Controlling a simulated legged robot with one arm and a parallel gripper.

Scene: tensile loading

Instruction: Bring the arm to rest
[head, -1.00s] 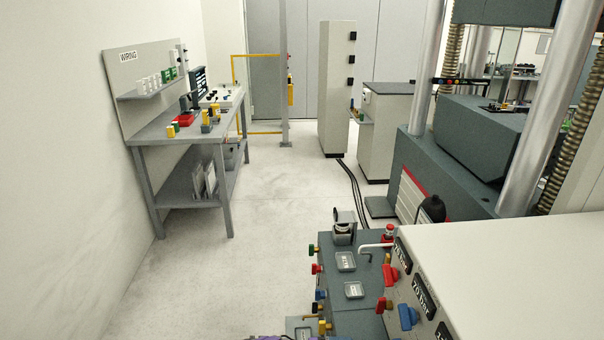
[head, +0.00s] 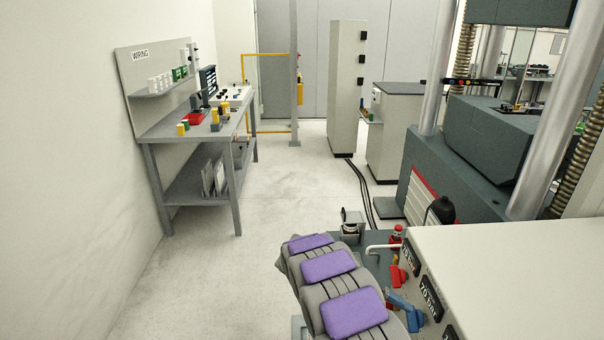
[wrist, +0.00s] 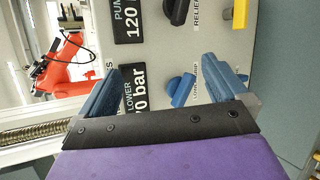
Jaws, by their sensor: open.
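My gripper (wrist: 161,68) shows in the wrist view with its two blue fingers spread wide. It is open, with nothing held between the fingers. It faces a grey control panel (wrist: 155,60) with dark labels and blue knobs. One blue knob (wrist: 182,89) shows between the fingers, and I cannot tell whether anything touches it. In the head view my arm, grey with purple pads (head: 354,312), reaches across the bottom centre beside the control console (head: 500,250).
The tall testing machine (head: 455,185) is at the right. A wiring bench (head: 160,133) stands along the left wall. Cables (head: 362,195) run along the floor to a grey cabinet (head: 346,90). The floor (head: 270,205) between is open.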

